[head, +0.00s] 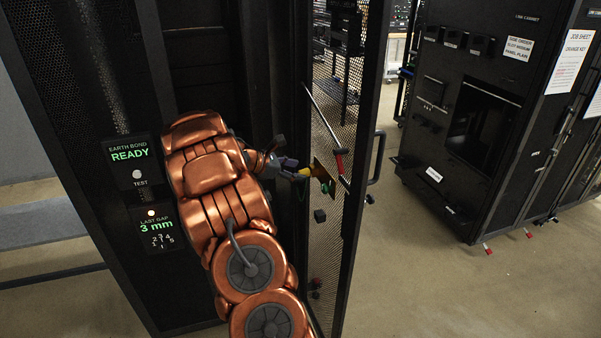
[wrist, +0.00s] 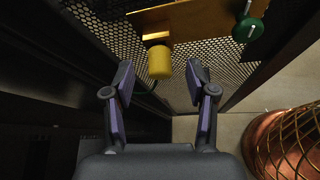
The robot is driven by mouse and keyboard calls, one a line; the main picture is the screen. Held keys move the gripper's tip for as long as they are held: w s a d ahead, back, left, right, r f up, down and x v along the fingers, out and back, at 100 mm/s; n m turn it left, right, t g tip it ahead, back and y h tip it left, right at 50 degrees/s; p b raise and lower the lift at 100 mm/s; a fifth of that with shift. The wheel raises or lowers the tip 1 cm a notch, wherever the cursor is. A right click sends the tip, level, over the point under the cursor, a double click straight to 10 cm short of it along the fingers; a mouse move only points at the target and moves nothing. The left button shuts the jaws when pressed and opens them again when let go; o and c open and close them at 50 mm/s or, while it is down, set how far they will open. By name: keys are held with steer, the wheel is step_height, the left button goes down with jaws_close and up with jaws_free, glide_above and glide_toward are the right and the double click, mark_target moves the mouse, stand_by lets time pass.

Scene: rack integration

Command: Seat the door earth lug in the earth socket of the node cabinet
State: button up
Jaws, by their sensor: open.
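In the wrist view a yellow block, which looks like the door earth lug (wrist: 160,62), sits against a brass-coloured plate (wrist: 190,20). The lug also shows in the head view (head: 305,171) by the mesh door (head: 335,120). My gripper (wrist: 160,78) is open, its two fingers either side of the lug's near end, with gaps visible. In the head view my gripper (head: 287,167) reaches right to the lug. The node cabinet (head: 70,60) is at left, its display reading "EARTH BOND READY" (head: 130,153). I cannot make out the earth socket.
A green round knob (wrist: 248,29) is at the plate's right end. A red-handled rod (head: 338,160) lies against the door mesh, and a door handle (head: 377,158) is on its outer edge. Another black cabinet (head: 465,110) stands at right. Open floor (head: 430,270) lies between.

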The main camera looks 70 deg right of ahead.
steer(key=v, duration=0.9)
steer(key=shift+a, duration=0.2)
steer(key=s+a+m+t+y, duration=0.3)
steer(key=a+m+y, duration=0.1)
steer(key=a, duration=2.1)
steer(key=s+a+f+m+t+y, duration=0.1)
steer(key=s+a, duration=0.3)
steer(key=a, duration=0.5)
steer(key=s+a+f+m+t+y+b, duration=0.1)
steer(key=s+a+y, duration=0.1)
steer(key=s+a, duration=0.3)
steer(key=s+a+f+m+y, duration=0.1)
steer(key=s+a, duration=0.3)
steer(key=a, duration=0.9)
steer(key=shift+s+m+t+y, duration=0.3)
steer(key=shift+t+y, duration=0.1)
steer(key=shift+y, duration=0.4)
